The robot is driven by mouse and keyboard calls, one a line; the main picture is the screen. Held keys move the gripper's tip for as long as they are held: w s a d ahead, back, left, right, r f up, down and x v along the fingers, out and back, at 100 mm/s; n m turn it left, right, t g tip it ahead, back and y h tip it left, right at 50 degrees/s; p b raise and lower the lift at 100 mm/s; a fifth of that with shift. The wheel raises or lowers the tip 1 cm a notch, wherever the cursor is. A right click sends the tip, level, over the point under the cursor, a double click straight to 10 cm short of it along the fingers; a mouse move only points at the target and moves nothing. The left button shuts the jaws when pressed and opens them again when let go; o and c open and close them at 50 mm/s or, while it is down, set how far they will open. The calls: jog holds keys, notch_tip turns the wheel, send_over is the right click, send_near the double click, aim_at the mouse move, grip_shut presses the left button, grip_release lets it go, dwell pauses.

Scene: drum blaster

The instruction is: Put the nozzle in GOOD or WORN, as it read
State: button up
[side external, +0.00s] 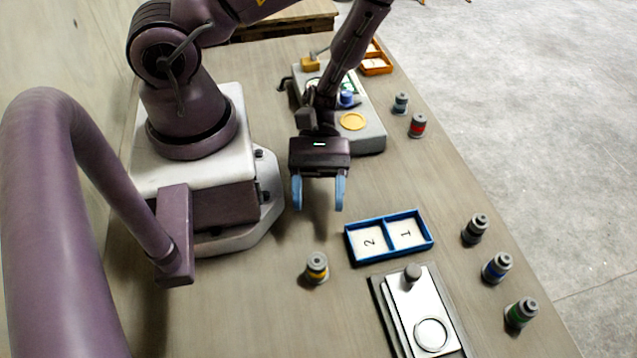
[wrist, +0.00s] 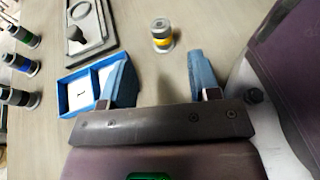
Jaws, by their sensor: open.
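My gripper (side external: 318,192) is open and empty above the table, its blue fingertips pointing down; it also shows in the wrist view (wrist: 160,85). A grey nozzle with a yellow band (side external: 316,268) stands upright in front of it, apart from the fingers; the wrist view shows it beyond the fingertips (wrist: 161,38). A red-banded nozzle (side external: 418,126) and a blue-grey one (side external: 401,104) stand at the far right edge. Black-banded (side external: 474,230), blue-banded (side external: 497,268) and green-banded (side external: 521,314) nozzles stand at the near right. No GOOD or WORN label is legible.
A blue two-part tray (side external: 433,240), marked 2 and 1, looks empty. A white plate with a knob and ring (side external: 419,305) lies nearer. Behind my gripper is a grey device (side external: 372,138) with a yellow disc and blue piece, partly hidden. An orange tray (side external: 377,71) lies beyond.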

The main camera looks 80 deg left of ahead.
jog(key=shift+w+a+r, duration=0.1)
jog(key=shift+a+r, duration=0.05)
jog(key=shift+a, duration=0.05)
jog(key=w+a+r+m+t+y, duration=0.1)
jog(key=a+r+m+t+y, duration=0.1)
jog(key=r, duration=0.7)
jog(key=w+a+r+m+t+y, duration=0.1)
jog(key=a+r+m+t+y, duration=0.2)
jog(key=r+m+y, duration=0.4)
jog(key=w+a+r+m+t+y, duration=0.1)
jog(key=a+r+m+t+y, duration=0.2)
jog(key=r, duration=1)
jog(key=m+y, duration=0.1)
jog(key=m, duration=0.2)
jog(key=shift+a+t, duration=0.2)
jog(key=shift+t, duration=0.2)
jog(key=shift+o, duration=0.4)
jog(key=shift+a+r+y, duration=0.15)
jog(key=shift+r+y, duration=0.15)
